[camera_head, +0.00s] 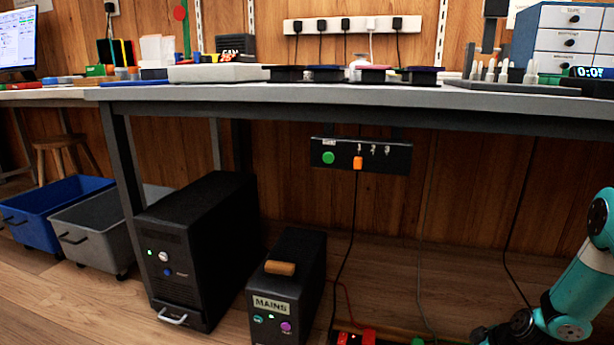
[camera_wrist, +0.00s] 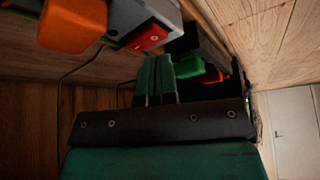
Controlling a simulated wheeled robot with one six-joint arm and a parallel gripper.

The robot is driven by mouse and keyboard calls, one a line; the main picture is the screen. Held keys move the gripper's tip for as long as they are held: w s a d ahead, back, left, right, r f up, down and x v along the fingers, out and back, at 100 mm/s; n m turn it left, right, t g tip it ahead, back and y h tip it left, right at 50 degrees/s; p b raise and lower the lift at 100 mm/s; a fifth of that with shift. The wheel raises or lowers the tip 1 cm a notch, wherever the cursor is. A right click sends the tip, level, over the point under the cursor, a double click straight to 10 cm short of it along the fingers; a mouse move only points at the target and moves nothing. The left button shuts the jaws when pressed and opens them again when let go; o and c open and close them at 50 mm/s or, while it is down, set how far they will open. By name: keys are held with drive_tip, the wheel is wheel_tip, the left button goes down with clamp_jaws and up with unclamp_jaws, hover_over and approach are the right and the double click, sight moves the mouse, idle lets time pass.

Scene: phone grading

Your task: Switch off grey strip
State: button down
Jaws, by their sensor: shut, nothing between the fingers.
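In the wrist view a grey strip (camera_wrist: 128,14) shows at the top, cut off by the frame edge. A red rocker switch (camera_wrist: 150,39) with white marks sits at its near end. My gripper (camera_wrist: 156,60) has its two green fingers together and empty, with the tips just below the red switch in the picture. I cannot tell whether they touch it. An orange plug (camera_wrist: 72,24) is to the left of the switch.
A black strip or box (camera_wrist: 205,45) with green and red parts lies close right of my fingers. In the head view a black tower (camera_head: 205,240), a MAINS box (camera_head: 290,280) and hanging cables stand under the desk (camera_head: 300,94). A black socket panel (camera_head: 395,157) hangs below it.

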drive_tip(key=shift+f, duration=0.2)
drive_tip(key=shift+f+b, duration=0.6)
drive_tip(key=shift+f, duration=0.15)
drive_tip(key=shift+r, duration=0.1)
wheel_tip(320, 180, up, 7)
drive_tip(key=p, duration=0.6)
